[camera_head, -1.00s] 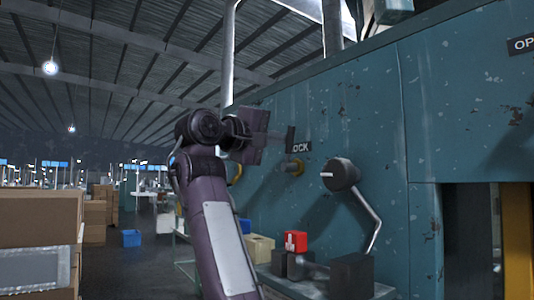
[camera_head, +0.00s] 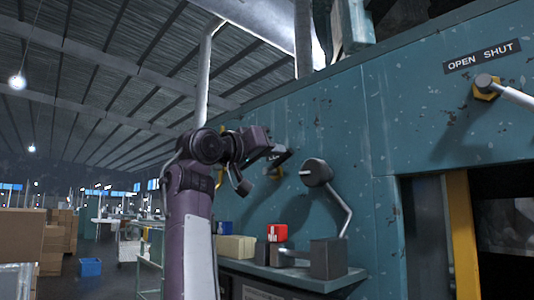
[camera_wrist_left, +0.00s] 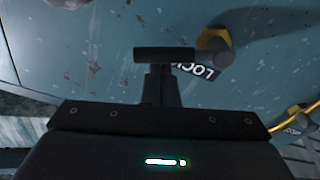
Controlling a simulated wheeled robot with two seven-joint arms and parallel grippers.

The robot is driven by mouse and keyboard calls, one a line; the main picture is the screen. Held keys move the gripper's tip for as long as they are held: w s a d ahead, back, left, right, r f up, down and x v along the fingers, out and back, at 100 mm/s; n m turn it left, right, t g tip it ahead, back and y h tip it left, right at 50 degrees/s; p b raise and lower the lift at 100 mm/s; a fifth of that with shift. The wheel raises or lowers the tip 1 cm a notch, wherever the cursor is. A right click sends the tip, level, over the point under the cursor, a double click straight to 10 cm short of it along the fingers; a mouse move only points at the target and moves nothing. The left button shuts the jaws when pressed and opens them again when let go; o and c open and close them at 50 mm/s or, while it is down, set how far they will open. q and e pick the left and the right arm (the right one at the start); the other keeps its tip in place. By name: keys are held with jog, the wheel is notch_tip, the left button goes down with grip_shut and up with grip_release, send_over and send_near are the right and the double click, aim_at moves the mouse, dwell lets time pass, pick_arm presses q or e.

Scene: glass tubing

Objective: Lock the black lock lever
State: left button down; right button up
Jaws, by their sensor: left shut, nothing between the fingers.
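The lock lever's yellow mount (camera_head: 276,171) is on the teal machine wall, beside the black "LOCK" label (camera_head: 285,158), both partly covered by my gripper. In the left wrist view, the yellow mount (camera_wrist_left: 211,38) carries a dark knob (camera_wrist_left: 219,54) at upper right. My left gripper (camera_head: 274,156) is shut and empty, right by the label and mount. In the wrist view a dark bar (camera_wrist_left: 165,53) crosses the end of its fingers, close to the knob. I cannot tell whether this bar is the fingertips or the lever's handle, or whether they touch. My right gripper is out of view.
A dark round knob on a bent rod (camera_head: 316,173) stands out right of the lever. Below is a shelf (camera_head: 300,276) with a red block (camera_head: 277,233), a dark box (camera_head: 328,258) and a yellowish box (camera_head: 235,247). The OPEN SHUT lever (camera_head: 490,84) is at upper right.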

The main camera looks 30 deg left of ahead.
pick_arm(q)
jog(key=shift+w+d+f+m+b, duration=0.15)
jog(key=shift+f+m+b, duration=0.1)
jog(key=shift+f+m, duration=0.15)
jog(key=shift+w+d+f+m+b, duration=0.15)
jog(key=shift+f+m+b, duration=0.15)
jog(key=shift+m, duration=0.2)
jog(key=shift+f+m, duration=0.15)
jog(key=shift+m, duration=0.25)
jog(key=shift+s+d+f+m+h+b, duration=0.15)
jog(key=shift+s+m+h+b, duration=0.2)
jog(key=shift+m, duration=0.25)
jog(key=shift+f+m+b, duration=0.15)
jog(key=shift+m+b, duration=0.15)
jog(key=shift+m, duration=0.3)
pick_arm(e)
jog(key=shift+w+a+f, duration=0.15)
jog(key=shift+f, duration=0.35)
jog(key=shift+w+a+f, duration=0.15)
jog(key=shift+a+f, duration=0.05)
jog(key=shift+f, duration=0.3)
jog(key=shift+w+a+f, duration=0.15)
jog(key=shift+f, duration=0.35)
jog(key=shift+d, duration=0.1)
pick_arm(q)
jog(key=shift+w+d, duration=0.1)
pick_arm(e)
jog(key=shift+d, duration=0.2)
